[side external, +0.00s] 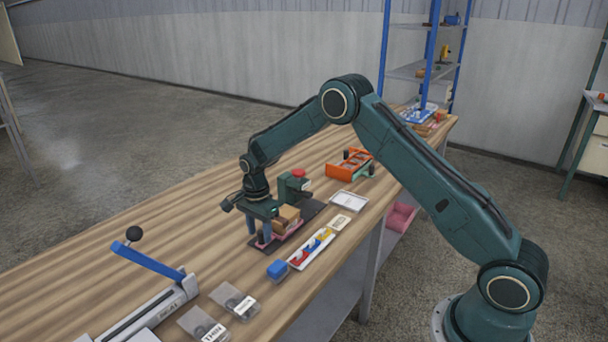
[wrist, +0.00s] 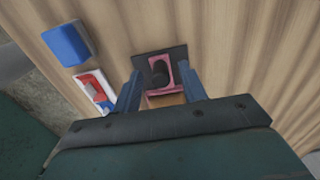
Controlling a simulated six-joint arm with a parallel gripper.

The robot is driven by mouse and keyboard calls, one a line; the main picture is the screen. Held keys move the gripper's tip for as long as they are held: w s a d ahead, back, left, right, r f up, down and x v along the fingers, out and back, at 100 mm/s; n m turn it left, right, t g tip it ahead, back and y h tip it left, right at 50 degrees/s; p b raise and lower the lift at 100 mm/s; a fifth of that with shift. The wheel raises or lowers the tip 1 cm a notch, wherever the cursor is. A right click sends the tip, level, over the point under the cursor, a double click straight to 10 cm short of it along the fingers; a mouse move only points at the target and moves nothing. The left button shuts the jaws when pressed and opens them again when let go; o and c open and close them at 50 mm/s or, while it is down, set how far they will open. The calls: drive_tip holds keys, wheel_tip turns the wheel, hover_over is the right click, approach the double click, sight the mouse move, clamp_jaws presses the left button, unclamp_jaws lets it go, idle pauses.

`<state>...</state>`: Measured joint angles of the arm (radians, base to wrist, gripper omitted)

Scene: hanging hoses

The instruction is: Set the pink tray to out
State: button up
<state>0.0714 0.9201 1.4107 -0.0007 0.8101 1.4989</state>
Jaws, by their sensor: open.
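The pink tray (side external: 264,243) lies on a dark base plate at the foot of a small green machine (side external: 291,188) with a red top. A brown block (side external: 288,215) sits at the machine, behind my gripper. In the wrist view the pink tray (wrist: 165,92) shows between my fingers, with a dark round knob (wrist: 159,72) at its far end. My gripper (wrist: 160,82) is open and points down over the tray's near end; in the side view my gripper (side external: 260,232) has its blue fingers around that end. Whether they touch it I cannot tell.
A blue block (side external: 278,269) and a white tray of coloured parts (side external: 312,248) lie at the bench's front edge. A blue-handled lever (side external: 148,258) stands at the left. An orange rack (side external: 350,164) is behind. Bare wood (side external: 150,240) lies left of my gripper.

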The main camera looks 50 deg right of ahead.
wheel_tip(320, 180, up, 13)
drive_tip(key=shift+f, duration=0.2)
idle(0.3)
drive_tip(key=shift+a, duration=0.1)
drive_tip(key=s+a+r+n+t, duration=0.25)
drive_tip(key=s+r+n, duration=0.65)
drive_tip(key=s+r, duration=0.8)
drive_tip(key=s+a+f+n+t, duration=0.1)
drive_tip(key=s+n+t, duration=0.2)
drive_tip(key=s+n, duration=0.6)
drive_tip(key=s, duration=1.1)
drive_tip(key=shift+s+a+f, duration=0.15)
drive_tip(key=shift+s+f, duration=0.15)
drive_tip(key=shift+s, duration=0.05)
